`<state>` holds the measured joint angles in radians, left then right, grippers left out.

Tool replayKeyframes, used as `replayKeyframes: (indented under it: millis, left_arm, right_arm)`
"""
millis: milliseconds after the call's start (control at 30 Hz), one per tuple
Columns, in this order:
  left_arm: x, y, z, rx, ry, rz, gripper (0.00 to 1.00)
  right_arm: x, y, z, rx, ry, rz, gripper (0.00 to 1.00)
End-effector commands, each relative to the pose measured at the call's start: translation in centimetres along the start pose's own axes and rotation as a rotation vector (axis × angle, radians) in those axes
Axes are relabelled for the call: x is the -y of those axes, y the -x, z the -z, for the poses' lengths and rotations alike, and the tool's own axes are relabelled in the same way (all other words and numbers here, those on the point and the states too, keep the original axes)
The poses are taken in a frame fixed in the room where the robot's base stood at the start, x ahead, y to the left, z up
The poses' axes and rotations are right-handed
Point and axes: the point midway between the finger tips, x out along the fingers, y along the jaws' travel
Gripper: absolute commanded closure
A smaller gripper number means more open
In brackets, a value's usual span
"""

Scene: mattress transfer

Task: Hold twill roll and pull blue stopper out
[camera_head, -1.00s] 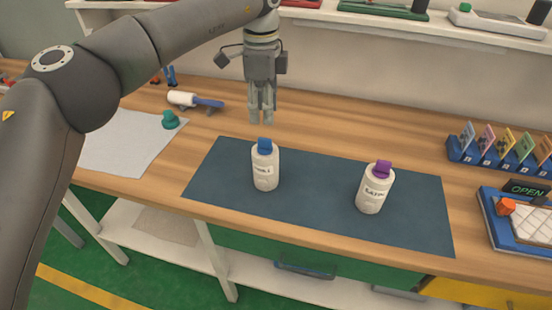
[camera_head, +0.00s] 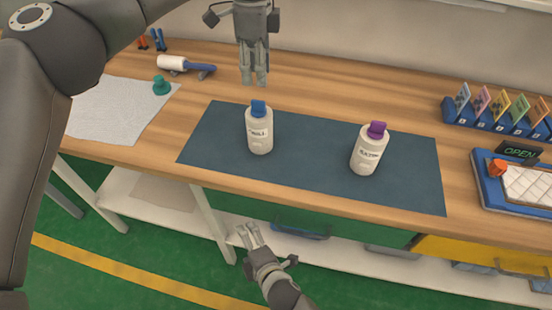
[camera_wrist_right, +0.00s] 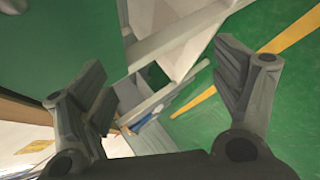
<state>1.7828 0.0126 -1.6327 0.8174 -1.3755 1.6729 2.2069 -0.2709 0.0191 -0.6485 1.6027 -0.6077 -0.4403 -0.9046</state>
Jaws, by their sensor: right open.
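The twill roll is a white bottle-shaped piece (camera_head: 259,140) with a dark label, upright on the dark blue mat (camera_head: 310,165). Its blue stopper (camera_head: 259,108) sits in its top. A similar white bottle labelled like "SATIN" (camera_head: 364,158) with a purple stopper (camera_head: 377,130) stands to its right. My left gripper (camera_head: 255,82) hangs fingers down, above and behind the blue stopper and apart from it. Its fingers look close together, but the gap is unclear. My right gripper (camera_head: 248,230) is open and empty, low in front of the table. Its spread fingers show in the right wrist view (camera_wrist_right: 165,95).
A teal stopper (camera_head: 161,86) rests by a pale cloth (camera_head: 115,108) at left, with a lint roller (camera_head: 185,66) behind. A blue card rack (camera_head: 500,122) and a blue tray (camera_head: 482,180) stand at right. The wooden table's front edge lies between my right gripper and the mat.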

Motion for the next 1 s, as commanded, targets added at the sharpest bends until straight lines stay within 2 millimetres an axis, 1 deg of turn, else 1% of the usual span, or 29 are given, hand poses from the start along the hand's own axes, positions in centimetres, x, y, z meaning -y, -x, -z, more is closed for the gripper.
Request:
replayKeyframes:
  millis: [33,67,100,167,200,267,300,367,400,467,500,567,600,667,700,767,800,900,967,1000]
  left_arm:
    - [0.0,0.0,0.0,0.0,0.0,0.0,0.64]
    - [0.0,0.0,0.0,0.0,0.0,0.0,0.64]
    - [0.0,0.0,0.0,0.0,0.0,0.0,0.64]
    - [0.0,0.0,0.0,0.0,0.0,0.0,0.64]
    - [0.0,0.0,0.0,0.0,0.0,0.0,0.64]
    - [0.0,0.0,0.0,0.0,0.0,0.0,0.64]
    - [0.0,0.0,0.0,0.0,0.0,0.0,0.64]
    - [0.0,0.0,0.0,0.0,0.0,0.0,0.64]
    - [0.0,0.0,0.0,0.0,0.0,0.0,0.64]
    - [0.0,0.0,0.0,0.0,0.0,0.0,0.64]
    - [0.0,0.0,0.0,0.0,0.0,0.0,0.64]
    - [0.0,0.0,0.0,0.0,0.0,0.0,0.64]
    - [0.0,0.0,0.0,0.0,0.0,0.0,0.64]
    - [0.0,0.0,0.0,0.0,0.0,0.0,0.64]
    - [0.0,0.0,0.0,0.0,0.0,0.0,0.64]
    - [0.0,0.0,0.0,0.0,0.0,0.0,0.64]
    - [0.0,0.0,0.0,0.0,0.0,0.0,0.64]
    - [0.0,0.0,0.0,0.0,0.0,0.0,0.64]
    - [0.0,0.0,0.0,0.0,0.0,0.0,0.64]
    - [0.0,0.0,0.0,0.0,0.0,0.0,0.64]
  right_arm:
    - [-3.1,0.5,0.9,-0.013,0.054,-0.062,0.15]
    - [-4.9,0.9,1.4,-0.02,0.085,-0.097,0.15]
    - [-7.2,1.3,1.9,-0.03,0.12,-0.146,0.15]
    - [-10.6,2.1,2.7,-0.048,0.164,-0.224,0.15]
    - [-12.9,2.6,3.1,-0.062,0.187,-0.277,0.15]
    - [-16.3,3.6,3.9,-0.088,0.216,-0.36,0.15]
    - [-18.5,4.4,4.3,-0.107,0.233,-0.416,0.15]
    - [-21.8,5.7,5.2,-0.141,0.255,-0.502,0.15]
    - [-23.9,6.8,5.7,-0.165,0.269,-0.56,0.15]
    - [-26.9,8.5,6.6,-0.207,0.29,-0.646,0.15]
    - [-28.7,9.9,7.2,-0.235,0.304,-0.703,0.15]
    - [-31.4,12.1,8.3,-0.283,0.327,-0.79,0.15]
    - [-33.0,13.7,8.9,-0.314,0.345,-0.847,0.15]
    - [-35.1,16.4,10.0,-0.365,0.372,-0.93,0.15]
    - [-36.3,18.1,10.7,-0.399,0.39,-0.983,0.15]
    - [-37.7,20.6,11.7,-0.449,0.415,-1.053,0.15]
    - [-38.4,22.2,12.2,-0.481,0.43,-1.096,0.15]
    - [-39.6,25.9,13.4,-0.551,0.47,-1.188,0.15]
    - [-40.1,27.9,14.0,-0.588,0.498,-1.24,0.15]
    - [-40.3,29.3,14.3,-0.61,0.52,-1.273,0.15]
